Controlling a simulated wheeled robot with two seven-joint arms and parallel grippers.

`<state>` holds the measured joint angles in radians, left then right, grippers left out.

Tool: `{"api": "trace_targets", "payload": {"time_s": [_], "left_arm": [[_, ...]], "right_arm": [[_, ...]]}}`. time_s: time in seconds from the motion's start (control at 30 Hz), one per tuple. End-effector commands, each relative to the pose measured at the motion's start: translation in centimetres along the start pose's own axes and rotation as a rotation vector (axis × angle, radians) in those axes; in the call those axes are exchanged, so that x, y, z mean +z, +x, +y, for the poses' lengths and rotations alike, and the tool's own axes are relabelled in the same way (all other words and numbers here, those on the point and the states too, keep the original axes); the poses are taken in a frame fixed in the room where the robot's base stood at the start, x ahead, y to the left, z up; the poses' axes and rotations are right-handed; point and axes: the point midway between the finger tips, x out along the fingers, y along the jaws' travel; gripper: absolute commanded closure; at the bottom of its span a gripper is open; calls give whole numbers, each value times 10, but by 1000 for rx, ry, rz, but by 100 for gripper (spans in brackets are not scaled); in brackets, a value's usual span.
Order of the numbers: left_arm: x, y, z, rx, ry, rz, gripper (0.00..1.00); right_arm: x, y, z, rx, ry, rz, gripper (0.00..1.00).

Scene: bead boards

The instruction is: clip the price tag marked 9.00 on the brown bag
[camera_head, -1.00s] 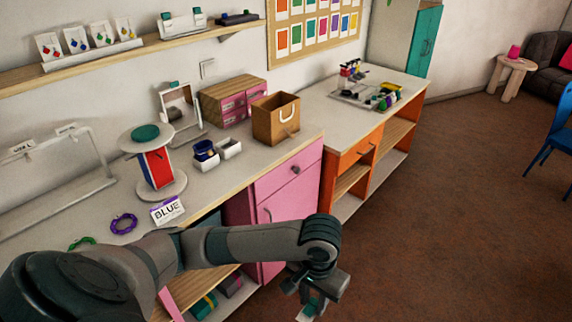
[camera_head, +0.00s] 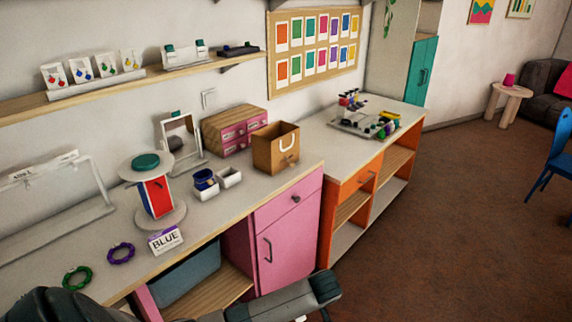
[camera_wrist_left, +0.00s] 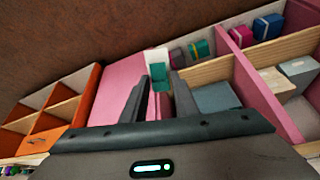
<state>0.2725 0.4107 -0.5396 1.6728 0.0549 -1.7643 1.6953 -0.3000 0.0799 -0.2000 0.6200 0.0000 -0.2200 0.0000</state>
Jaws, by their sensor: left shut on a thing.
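The brown bag (camera_head: 276,148) stands upright on the counter, with a pale looped handle on its front. My left gripper (camera_wrist_left: 160,92) shows in the left wrist view, its fingers closed around a price tag (camera_wrist_left: 157,55) with a teal clip (camera_wrist_left: 160,77). The tag is a white card, and no marking can be read on it. The gripper hangs in front of the cabinets, well away from the bag. My right gripper is not in view.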

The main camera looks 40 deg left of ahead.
Motion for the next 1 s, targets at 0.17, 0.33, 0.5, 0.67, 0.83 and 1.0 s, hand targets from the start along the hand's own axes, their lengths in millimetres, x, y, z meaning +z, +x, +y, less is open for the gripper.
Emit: {"api": "trace_targets", "payload": {"time_s": [0.17, 0.33, 0.5, 0.67, 0.83, 1.0], "left_arm": [[19, 13, -11, -59, -115, 57, 97], [12, 29, 4, -68, -130, 77, 97], [2, 49, 21, -81, -150, 105, 97], [-14, 73, 43, -93, -164, 141, 97], [-39, 96, 70, -95, -163, 184, 97], [-67, 113, 95, -89, -147, 227, 97]], "right_arm": [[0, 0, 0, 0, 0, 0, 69], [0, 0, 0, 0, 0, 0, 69], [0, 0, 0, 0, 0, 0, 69], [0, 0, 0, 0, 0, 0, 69], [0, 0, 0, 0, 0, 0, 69], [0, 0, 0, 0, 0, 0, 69]]}}
